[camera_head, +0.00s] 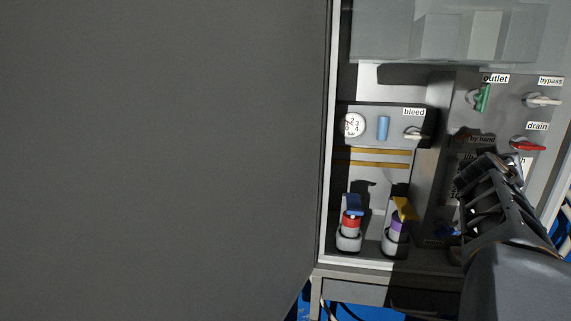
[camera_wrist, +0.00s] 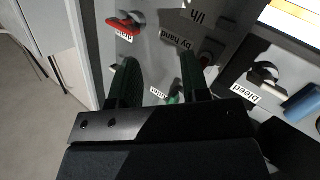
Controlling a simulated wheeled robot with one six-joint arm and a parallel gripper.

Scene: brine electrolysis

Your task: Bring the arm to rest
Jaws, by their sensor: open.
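My gripper (camera_head: 488,168) is in front of the right-hand panel of the cabinet in the head view, with my dark arm reaching in from the lower right. In the wrist view the two fingers of my gripper (camera_wrist: 158,68) stand apart with nothing held between them. The grey panel (camera_wrist: 150,52) lies beyond the fingertips. The red drain handle (camera_wrist: 124,26) is above the left finger, and a "by hand" label (camera_wrist: 180,42) is near the right finger. Whether a finger touches the panel, I cannot tell. My arm hides part of the panel.
A large grey door-like surface (camera_head: 160,160) fills the left. The cabinet holds a gauge (camera_head: 354,125), a blue cylinder (camera_head: 383,128), a bleed valve (camera_head: 414,134), a green outlet handle (camera_head: 482,97), a bypass handle (camera_head: 543,99), and red (camera_head: 349,224) and purple (camera_head: 397,226) containers in holders.

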